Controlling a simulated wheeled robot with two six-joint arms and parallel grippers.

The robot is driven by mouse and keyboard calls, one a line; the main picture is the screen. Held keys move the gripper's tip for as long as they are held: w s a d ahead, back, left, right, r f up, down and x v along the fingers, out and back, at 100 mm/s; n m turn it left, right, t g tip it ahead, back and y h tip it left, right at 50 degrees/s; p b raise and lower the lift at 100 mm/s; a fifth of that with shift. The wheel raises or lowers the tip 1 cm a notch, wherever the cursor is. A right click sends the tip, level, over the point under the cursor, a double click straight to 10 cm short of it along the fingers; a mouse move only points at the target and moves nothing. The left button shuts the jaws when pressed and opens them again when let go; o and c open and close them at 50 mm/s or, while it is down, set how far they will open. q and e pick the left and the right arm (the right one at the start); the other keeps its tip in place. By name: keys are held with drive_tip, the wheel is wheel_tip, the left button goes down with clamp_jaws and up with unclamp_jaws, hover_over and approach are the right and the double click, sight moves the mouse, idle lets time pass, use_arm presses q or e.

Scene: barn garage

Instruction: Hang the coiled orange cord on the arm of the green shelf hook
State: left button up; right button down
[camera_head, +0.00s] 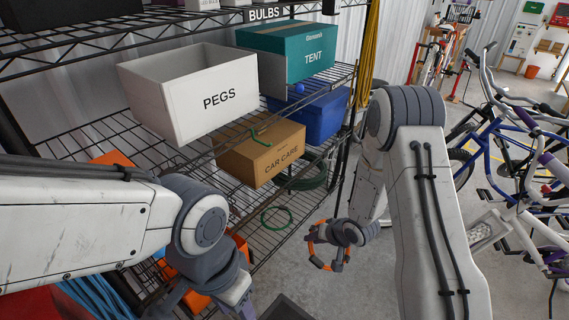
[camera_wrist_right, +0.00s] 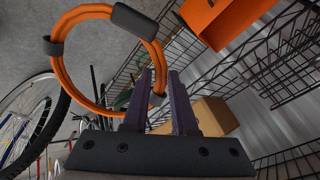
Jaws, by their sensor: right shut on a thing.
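The coiled orange cord (camera_head: 312,248) is a ring with dark wraps; it also shows large in the right wrist view (camera_wrist_right: 57,72). My right gripper (camera_head: 338,236) is shut on the side of this ring and holds it in the air in front of the shelf.
The wire shelf holds a white PEGS box (camera_head: 190,95), a teal TENT box (camera_head: 290,50), a blue bin (camera_head: 318,118) and a CAR CARE box (camera_head: 262,155). A green ring (camera_head: 277,218) lies lower down. Bicycles (camera_head: 510,150) stand at right.

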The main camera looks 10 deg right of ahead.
drive_tip(key=w+a+r+t+y, duration=0.1)
drive_tip(key=a+r+t+y, duration=0.15)
drive_tip(key=r, duration=0.65)
drive_tip(key=w+a+r+t+y, duration=0.1)
drive_tip(key=a+r+t, duration=0.25)
drive_tip(key=r, duration=0.55)
drive_tip(key=w+a+r+t+y, duration=0.1)
drive_tip(key=a+r+t, duration=0.2)
drive_tip(key=r, duration=0.5)
drive_tip(key=w+a+f, duration=0.2)
drive_tip(key=w+a, duration=0.6)
drive_tip(key=shift+w+m, duration=0.3)
drive_tip(key=shift+w, duration=0.05)
drive_tip(key=shift+a, duration=0.1)
drive_tip(key=c, duration=0.6)
unclamp_jaws()
drive_tip(key=shift+c, duration=0.2)
drive_tip(key=shift+f, duration=0.1)
